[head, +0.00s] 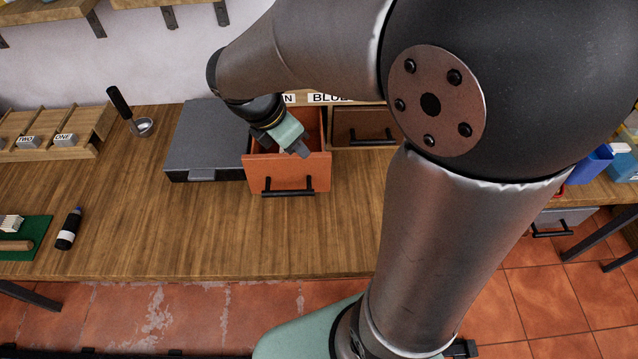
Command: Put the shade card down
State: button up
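My gripper (300,150) hangs over the open orange-red drawer (289,174) at the middle of the workbench, tilted down toward the drawer's front right. Its fingertips are small and partly turned away, so I cannot tell whether they are open or shut. I cannot make out a shade card in this view. The drawer is pulled out toward me, with a black bar handle, and its inside is partly hidden by my gripper.
A shut brown drawer (362,127) sits right of the open one, under partly hidden labels. A grey flat case (208,135) lies left of it. The front bench (220,235) is clear.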

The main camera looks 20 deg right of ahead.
jog(key=s+d+f+m+y, duration=0.1)
jog(key=s+m+y, duration=0.3)
jog(key=s+m, duration=1)
jog(key=shift+d+f+m+g+y, duration=0.2)
jog(key=shift+f+m+g+y, duration=0.15)
jog(key=shift+m, duration=3.45)
jog(key=shift+c, duration=0.3)
